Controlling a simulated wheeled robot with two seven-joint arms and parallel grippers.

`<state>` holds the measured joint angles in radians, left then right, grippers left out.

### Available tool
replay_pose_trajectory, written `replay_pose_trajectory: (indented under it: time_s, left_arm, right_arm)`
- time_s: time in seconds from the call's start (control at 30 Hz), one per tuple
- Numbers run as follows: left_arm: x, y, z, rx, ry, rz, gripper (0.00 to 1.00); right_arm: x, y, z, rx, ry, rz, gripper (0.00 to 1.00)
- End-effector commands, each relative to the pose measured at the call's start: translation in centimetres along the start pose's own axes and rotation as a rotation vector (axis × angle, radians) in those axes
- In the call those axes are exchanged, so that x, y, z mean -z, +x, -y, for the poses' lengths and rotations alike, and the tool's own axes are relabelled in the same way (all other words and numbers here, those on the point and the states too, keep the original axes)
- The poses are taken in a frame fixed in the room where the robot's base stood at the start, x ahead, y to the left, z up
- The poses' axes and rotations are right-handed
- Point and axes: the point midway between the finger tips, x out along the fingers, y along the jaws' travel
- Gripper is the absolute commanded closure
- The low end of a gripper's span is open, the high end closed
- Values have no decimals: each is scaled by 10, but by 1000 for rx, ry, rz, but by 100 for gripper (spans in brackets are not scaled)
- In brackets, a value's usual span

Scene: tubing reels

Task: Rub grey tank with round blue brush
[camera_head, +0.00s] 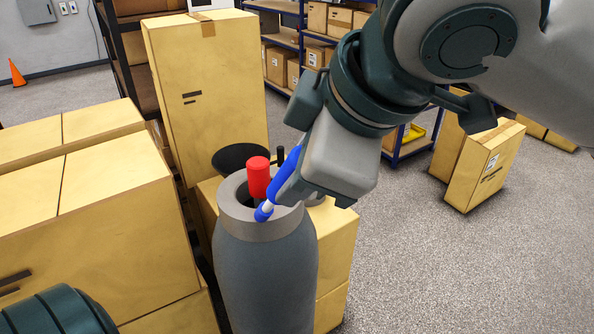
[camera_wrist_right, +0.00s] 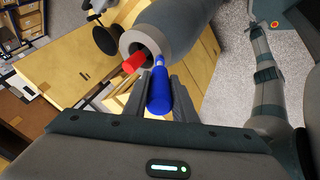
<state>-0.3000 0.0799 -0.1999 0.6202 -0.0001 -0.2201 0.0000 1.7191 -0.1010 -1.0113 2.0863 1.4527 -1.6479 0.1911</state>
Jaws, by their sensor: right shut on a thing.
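The grey tank (camera_head: 265,275) stands upright among boxes in the head view, with a lighter grey collar around its open mouth. It also shows at the top of the right wrist view (camera_wrist_right: 182,28). My right gripper (camera_head: 285,188) is above the tank's mouth, shut on the round blue brush (camera_head: 290,162), which is tilted. The brush (camera_wrist_right: 159,92) sits between the fingers in the right wrist view, its far end at the collar; I cannot tell whether they touch. A red-topped tool (camera_head: 258,178) stands in the mouth beside the brush. My left gripper is out of view.
Cardboard boxes (camera_head: 100,230) fill the left side, and a tall box (camera_head: 205,90) stands behind the tank. A black bowl-like thing (camera_head: 240,157) is just behind the collar. Shelves (camera_head: 283,52) stand at the back. Bare floor (camera_head: 450,270) lies to the right.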

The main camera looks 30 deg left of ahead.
Motion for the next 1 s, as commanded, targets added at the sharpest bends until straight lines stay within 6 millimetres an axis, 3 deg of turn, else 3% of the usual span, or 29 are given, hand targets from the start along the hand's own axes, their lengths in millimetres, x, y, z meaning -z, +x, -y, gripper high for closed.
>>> replay_pose_trajectory:
  time_s: [0.5,1.0]
  left_arm:
    - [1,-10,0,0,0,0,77]
    - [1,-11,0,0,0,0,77]
  right_arm:
    - [-22,-1,-22,0,2,3,98]
    - [-25,-1,-25,0,2,2,98]
